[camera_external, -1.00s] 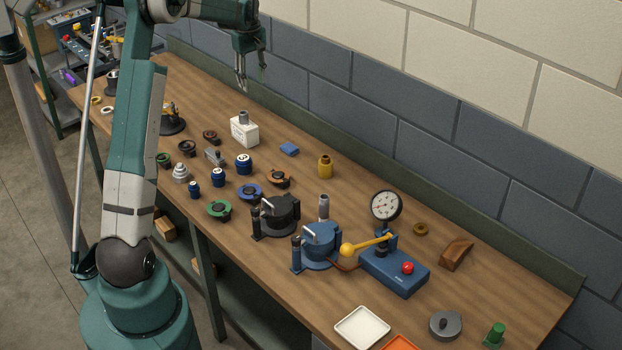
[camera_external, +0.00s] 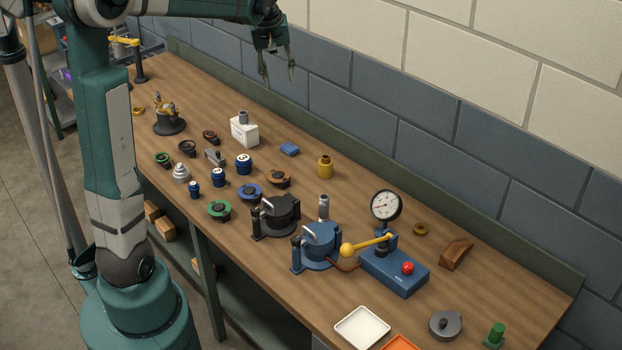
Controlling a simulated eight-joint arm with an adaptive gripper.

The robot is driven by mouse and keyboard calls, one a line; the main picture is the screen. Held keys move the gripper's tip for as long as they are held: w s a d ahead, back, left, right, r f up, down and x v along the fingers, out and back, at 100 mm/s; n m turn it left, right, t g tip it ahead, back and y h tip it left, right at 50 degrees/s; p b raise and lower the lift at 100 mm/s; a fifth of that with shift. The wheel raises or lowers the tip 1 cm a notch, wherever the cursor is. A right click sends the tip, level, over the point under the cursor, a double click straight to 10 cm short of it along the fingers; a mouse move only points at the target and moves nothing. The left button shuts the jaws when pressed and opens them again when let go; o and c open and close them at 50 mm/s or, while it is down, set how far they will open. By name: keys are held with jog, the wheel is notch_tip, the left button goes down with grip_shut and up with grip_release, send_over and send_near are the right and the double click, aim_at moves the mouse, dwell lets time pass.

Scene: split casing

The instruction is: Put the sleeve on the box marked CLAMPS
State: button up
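A small white box (camera_external: 244,133) with dark marking on its front stands toward the back of the bench; the lettering is too small to read. A grey cylinder (camera_external: 243,117), which looks like the sleeve, stands upright on top of this box. A similar grey cylinder (camera_external: 323,207) stands behind the blue clamp fixture, so I cannot tell for certain which one is the sleeve. My gripper (camera_external: 278,79) is open and empty, with its fingers spread and pointing down. It hangs in front of the wall in the picture, above and right of the white box, apart from it.
A black fixture (camera_external: 275,216), a blue fixture (camera_external: 319,243) and a dial gauge (camera_external: 386,206) stand farther right. A white tray (camera_external: 362,328) lies at the front.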

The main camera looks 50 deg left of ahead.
jog(key=s+d+r+m+t, duration=0.1)
jog(key=s+d+m+t, duration=0.45)
jog(key=s+d, duration=1.7)
jog(key=s+d+f+m+h, duration=0.1)
jog(key=s+d+f+m, duration=0.4)
jog(key=s+d, duration=0.2)
jog(key=shift+s+g, duration=0.3)
jog(key=shift+g, duration=0.15)
